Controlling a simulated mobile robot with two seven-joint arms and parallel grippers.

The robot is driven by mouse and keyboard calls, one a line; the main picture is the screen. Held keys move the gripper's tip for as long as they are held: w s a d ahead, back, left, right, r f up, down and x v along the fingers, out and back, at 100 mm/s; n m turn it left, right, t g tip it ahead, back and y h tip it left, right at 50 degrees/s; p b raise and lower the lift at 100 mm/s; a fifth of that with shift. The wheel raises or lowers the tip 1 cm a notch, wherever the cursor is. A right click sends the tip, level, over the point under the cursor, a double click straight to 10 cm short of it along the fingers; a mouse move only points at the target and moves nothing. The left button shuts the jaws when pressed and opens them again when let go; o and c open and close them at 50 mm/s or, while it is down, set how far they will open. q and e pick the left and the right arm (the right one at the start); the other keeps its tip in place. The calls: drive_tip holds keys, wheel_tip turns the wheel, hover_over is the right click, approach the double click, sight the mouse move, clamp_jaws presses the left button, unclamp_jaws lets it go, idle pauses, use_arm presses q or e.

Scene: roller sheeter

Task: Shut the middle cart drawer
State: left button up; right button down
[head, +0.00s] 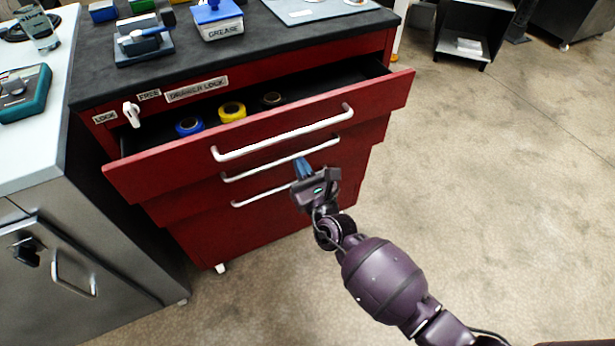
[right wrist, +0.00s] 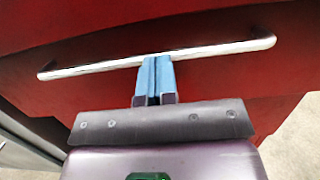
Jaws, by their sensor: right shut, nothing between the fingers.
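The red cart's middle drawer (head: 355,145) sits below the top drawer, and its front stands out past the panel beneath it. Its white bar handle (head: 260,167) also shows in the right wrist view (right wrist: 215,50). My right gripper (head: 301,164) is shut and empty, its blue fingertips together at this handle. In the right wrist view the fingertips (right wrist: 157,62) meet the bar near its middle; whether they touch the bar or the drawer front, I cannot tell. My left gripper is out of view.
The top drawer (head: 160,172) is pulled out over the middle one and holds tape rolls (head: 232,111). A lower handle (head: 258,195) is beneath. A white lock knob (head: 132,114) is at the cart's left.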

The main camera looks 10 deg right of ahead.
sight(293, 150)
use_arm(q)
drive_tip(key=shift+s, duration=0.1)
use_arm(e)
drive_tip(key=shift+w, duration=0.15)
drive_tip(key=w, duration=0.1)
drive_tip(key=w+a+b, duration=0.1)
drive_tip(key=w, duration=0.1)
drive_tip(key=shift+w+a+f, duration=0.1)
drive_tip(key=shift+w+f, duration=0.05)
drive_tip(key=shift+f, duration=0.05)
drive_tip(key=shift+w+a+r, duration=0.15)
drive_tip(key=shift+w+r, duration=0.05)
drive_tip(key=shift+w, duration=0.35)
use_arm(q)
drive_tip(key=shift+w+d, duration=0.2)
use_arm(e)
drive_tip(key=shift+r, duration=0.3)
drive_tip(key=shift+w+r, duration=0.1)
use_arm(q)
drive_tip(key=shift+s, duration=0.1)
